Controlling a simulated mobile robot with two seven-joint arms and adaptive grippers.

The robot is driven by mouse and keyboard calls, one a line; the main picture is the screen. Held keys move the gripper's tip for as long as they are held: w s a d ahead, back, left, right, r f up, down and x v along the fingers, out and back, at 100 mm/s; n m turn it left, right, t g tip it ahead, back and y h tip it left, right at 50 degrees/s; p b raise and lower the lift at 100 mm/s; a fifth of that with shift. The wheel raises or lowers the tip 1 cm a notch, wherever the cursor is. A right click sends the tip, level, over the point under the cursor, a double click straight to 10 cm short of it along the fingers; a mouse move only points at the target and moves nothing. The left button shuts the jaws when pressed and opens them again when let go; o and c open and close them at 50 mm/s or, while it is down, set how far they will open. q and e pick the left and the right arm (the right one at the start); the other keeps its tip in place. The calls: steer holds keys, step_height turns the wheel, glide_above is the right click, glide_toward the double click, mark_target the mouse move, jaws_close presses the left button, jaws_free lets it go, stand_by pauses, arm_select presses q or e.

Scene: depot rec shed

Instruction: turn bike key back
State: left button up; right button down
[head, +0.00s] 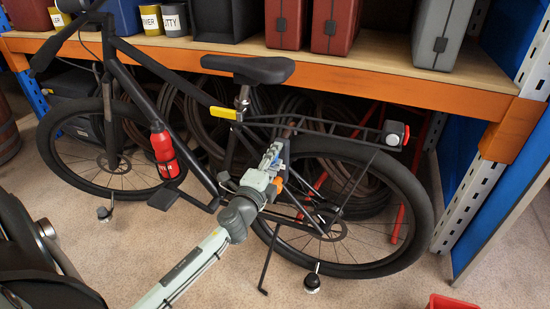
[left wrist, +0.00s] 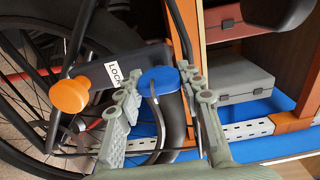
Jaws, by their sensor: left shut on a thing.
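The bike (head: 190,100) stands upright in the head view, side on to me. A dark lock box with a white LOCK label (left wrist: 116,72) is at its rear wheel. An orange knob (left wrist: 70,95) sticks out from the box in the left wrist view. The key has a blue rounded head (left wrist: 158,78) at the end of the box. My left gripper (left wrist: 163,86) is shut on the key's blue head, one finger on each side. In the head view my left gripper (head: 269,162) reaches the lock and hides most of it. My right gripper is not in view.
Coiled hoses lie beneath. A red bottle (head: 163,150) is on the frame. A red bin (head: 452,302) is at the lower right.

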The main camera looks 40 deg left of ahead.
arm_select(q)
steer(key=o, duration=1.2)
steer(key=v, duration=1.2)
steer(key=shift+f, duration=0.1)
